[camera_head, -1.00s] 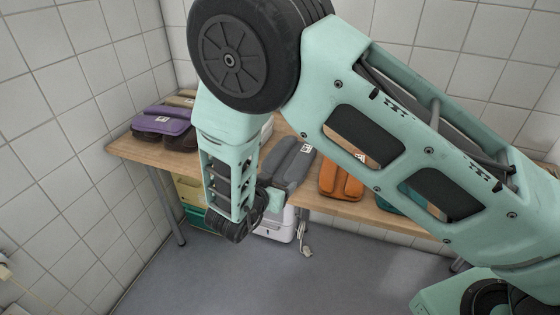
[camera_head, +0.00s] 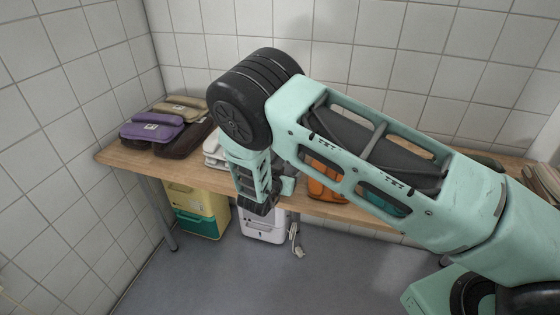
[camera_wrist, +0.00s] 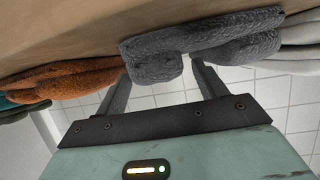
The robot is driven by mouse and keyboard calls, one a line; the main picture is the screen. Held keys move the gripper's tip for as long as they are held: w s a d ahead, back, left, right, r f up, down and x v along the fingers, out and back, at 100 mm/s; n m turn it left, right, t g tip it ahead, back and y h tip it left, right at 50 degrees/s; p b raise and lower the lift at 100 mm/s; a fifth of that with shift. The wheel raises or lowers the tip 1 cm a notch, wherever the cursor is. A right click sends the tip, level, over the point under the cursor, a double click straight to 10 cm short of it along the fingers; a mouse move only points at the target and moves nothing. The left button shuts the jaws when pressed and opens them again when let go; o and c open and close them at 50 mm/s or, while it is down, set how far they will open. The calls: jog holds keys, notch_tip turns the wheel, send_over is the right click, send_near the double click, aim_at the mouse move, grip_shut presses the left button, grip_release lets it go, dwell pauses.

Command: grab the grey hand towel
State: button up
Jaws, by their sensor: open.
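The grey hand towel (camera_wrist: 235,38) is folded and lies on the wooden table; in the wrist view it is just past my fingertips, its near end between and beyond them. My gripper (camera_wrist: 161,70) is open and empty, with both fingers reaching toward the towel's front end. I cannot tell whether a fingertip touches the cloth. In the head view my gripper (camera_head: 275,196) is at the table's front edge, and my arm hides most or all of the grey towel.
An orange towel (camera_head: 324,182) lies on one side of the grey one, and a white towel (camera_head: 213,150) on the other. A teal towel (camera_wrist: 14,108) lies past the orange. Purple (camera_head: 150,130) and brown towels are at the table's left. Bins stand below the table (camera_head: 120,155).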

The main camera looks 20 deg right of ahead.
jog(key=shift+w+d+f, duration=0.2)
jog(key=shift+w+d, duration=0.2)
jog(key=shift+w, duration=0.05)
jog(key=c, duration=1.2)
